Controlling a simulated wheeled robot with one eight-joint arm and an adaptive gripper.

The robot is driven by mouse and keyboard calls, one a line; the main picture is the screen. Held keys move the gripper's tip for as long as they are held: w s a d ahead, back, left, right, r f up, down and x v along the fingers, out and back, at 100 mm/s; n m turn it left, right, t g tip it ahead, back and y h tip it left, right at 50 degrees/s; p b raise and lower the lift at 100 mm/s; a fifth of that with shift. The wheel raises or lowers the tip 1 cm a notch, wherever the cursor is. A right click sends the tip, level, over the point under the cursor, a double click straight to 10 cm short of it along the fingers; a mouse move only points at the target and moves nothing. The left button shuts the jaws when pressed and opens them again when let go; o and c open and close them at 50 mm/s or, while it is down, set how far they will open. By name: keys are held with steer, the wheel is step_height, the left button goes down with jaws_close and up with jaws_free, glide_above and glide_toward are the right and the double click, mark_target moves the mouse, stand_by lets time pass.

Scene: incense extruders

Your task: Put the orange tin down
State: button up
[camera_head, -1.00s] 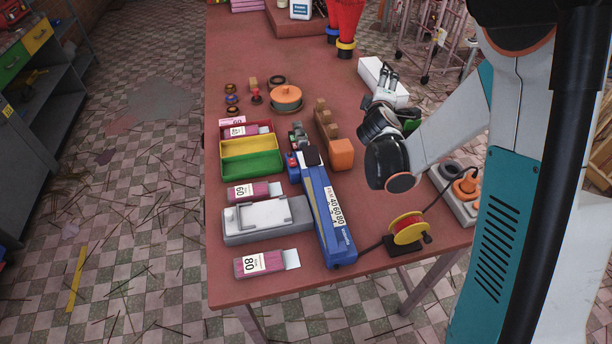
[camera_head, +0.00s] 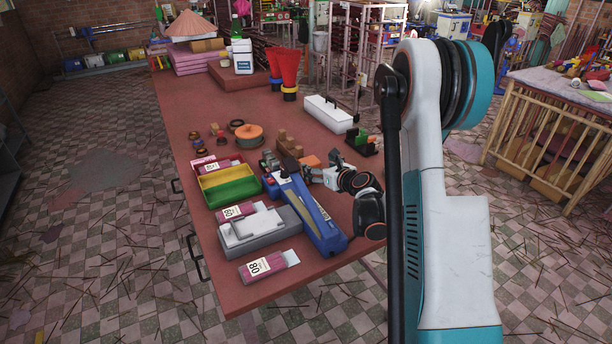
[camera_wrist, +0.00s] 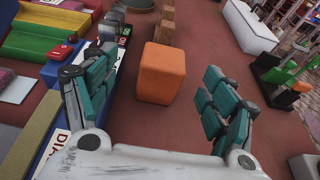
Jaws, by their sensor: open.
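The orange tin (camera_wrist: 162,73), box-shaped with a lighter top, stands upright on the red-brown table (camera_wrist: 150,125). In the head view the tin (camera_head: 311,160) is partly hidden by my gripper (camera_head: 322,166). In the wrist view my gripper (camera_wrist: 157,85) is open, with one teal-padded finger on each side of the tin. A gap shows between the tin and the right finger, and a narrower one on the left. The tin stands close to the end of a wooden stepped block (camera_head: 288,144).
A blue box (camera_head: 312,212) lies close on the left, with yellow and green trays (camera_head: 228,186) beyond it. A round orange-topped container (camera_head: 249,134) stands farther back. A white case (camera_head: 330,114) stands at the right edge. Bare table lies right of the tin.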

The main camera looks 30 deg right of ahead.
mark_target(311, 162)
steer(key=x, duration=0.3)
steer(key=shift+w+b, duration=0.2)
steer(key=shift+b, duration=0.15)
steer(key=x, duration=0.1)
steer(key=b+x, duration=0.1)
steer(key=x, duration=0.1)
steer(key=b+x, duration=0.1)
steer(key=x, duration=0.1)
steer(key=shift+d+f, duration=0.35)
steer(key=shift+d, duration=0.05)
steer(key=c, duration=1.4)
steer(key=shift+r, duration=0.1)
